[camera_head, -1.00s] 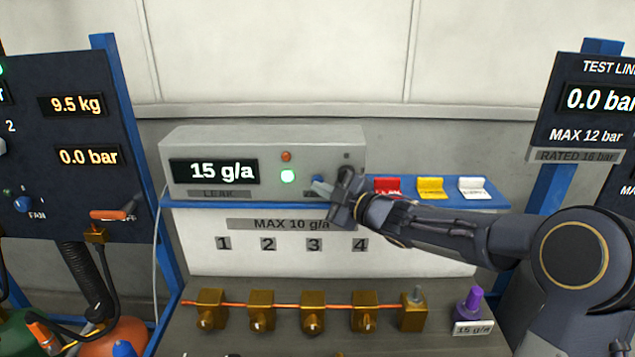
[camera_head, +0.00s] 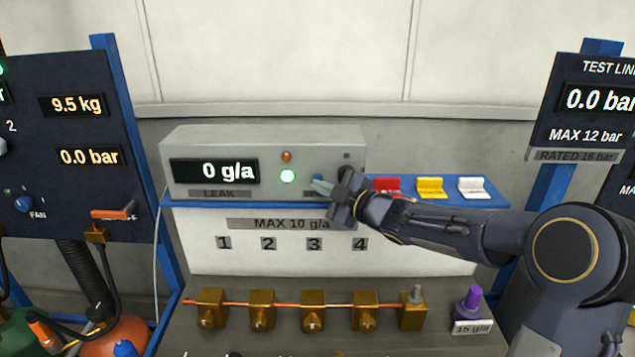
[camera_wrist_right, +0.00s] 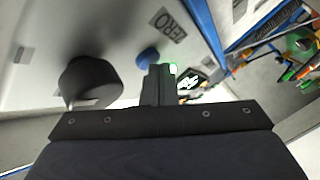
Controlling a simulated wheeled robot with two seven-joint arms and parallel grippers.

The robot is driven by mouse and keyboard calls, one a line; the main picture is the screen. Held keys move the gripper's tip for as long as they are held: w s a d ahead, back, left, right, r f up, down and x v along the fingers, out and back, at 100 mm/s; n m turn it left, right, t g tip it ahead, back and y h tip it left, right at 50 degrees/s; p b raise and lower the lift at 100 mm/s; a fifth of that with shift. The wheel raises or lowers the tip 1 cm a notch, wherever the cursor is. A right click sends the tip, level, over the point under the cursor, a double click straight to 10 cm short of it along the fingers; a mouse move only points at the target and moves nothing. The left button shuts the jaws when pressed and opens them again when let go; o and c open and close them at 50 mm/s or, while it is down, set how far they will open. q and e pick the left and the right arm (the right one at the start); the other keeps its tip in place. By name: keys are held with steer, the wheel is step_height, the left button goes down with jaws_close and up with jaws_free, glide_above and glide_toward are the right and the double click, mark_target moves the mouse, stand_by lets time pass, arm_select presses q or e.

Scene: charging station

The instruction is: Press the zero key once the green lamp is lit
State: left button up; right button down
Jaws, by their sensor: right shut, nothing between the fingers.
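The grey leak meter (camera_head: 265,140) stands on the blue-edged shelf, and its display (camera_head: 214,171) reads 0 g/a. The green lamp (camera_head: 288,176) on its face is lit. The blue zero key (camera_head: 318,178) is to the right of the lamp, partly hidden by my right gripper (camera_head: 323,187). In the right wrist view the blue key (camera_wrist_right: 148,56) shows beside the ZERO label (camera_wrist_right: 168,24), close to the shut fingertips (camera_wrist_right: 160,72). I cannot tell whether the fingertips touch the key. My right gripper is shut and empty. My left gripper is not in view.
A small red-orange lamp (camera_head: 286,156) sits above the green one. Red (camera_head: 387,186), yellow (camera_head: 430,187) and white (camera_head: 472,187) tags lie on the shelf to the right. Brass fittings (camera_head: 262,310) on a copper pipe and a purple-topped leak standard (camera_head: 470,302) stand below.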

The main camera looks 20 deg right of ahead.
steer(key=shift+s, duration=0.1)
steer(key=shift+s+a+b, duration=0.2)
steer(key=shift+s+b, duration=0.2)
steer(key=shift+s, duration=0.3)
steer(key=s+b, duration=0.1)
steer(key=s, duration=0.1)
steer(key=s+a+b, duration=0.1)
steer(key=s, duration=0.2)
steer(key=shift+a, duration=0.2)
steer(key=shift+w, duration=0.1)
stand_by(0.3)
